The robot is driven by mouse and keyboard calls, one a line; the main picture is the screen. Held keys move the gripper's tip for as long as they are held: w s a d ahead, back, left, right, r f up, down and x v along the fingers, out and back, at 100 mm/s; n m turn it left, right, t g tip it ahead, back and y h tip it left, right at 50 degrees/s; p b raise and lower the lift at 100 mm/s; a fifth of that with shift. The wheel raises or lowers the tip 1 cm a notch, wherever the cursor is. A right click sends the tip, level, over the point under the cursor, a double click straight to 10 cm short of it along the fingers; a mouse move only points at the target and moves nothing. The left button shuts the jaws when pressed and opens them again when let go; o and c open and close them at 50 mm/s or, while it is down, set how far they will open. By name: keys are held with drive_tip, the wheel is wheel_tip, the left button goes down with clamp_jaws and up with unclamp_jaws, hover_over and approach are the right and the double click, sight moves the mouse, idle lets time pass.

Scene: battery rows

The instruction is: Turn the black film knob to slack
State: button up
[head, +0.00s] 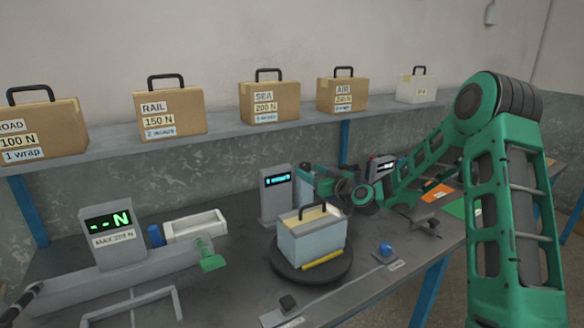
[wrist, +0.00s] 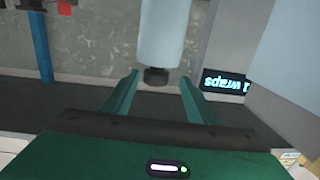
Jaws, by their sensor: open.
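In the wrist view a small black knob (wrist: 156,77) sits at the end of a pale blue-grey film roll (wrist: 165,35). My gripper (wrist: 159,80) is open, with one green finger on each side of the knob. The fingertips are about level with the knob, with a visible gap on both sides; I cannot tell whether they reach fully around it in depth. The display (wrist: 227,84) beside it reads "1 wraps" upside down. In the head view my gripper is beside the wrapper post (head: 276,205), and the knob cannot be made out there.
A wrapped case (head: 312,236) with a black handle stands on the dark turntable (head: 290,272). A tester (head: 112,236) and a white tray (head: 195,225) are at left. A blue knob (head: 386,249) is near the bench front. Labelled boxes line the shelf (head: 100,150) above.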

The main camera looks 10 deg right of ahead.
drive_tip(key=shift+w+t, duration=0.4)
drive_tip(key=shift+w, duration=0.35)
drive_tip(key=x, duration=0.6)
drive_tip(key=shift+w, duration=0.4)
drive_tip(key=shift+f, duration=0.1)
drive_tip(key=c, duration=1.1)
drive_tip(key=shift+a, duration=0.2)
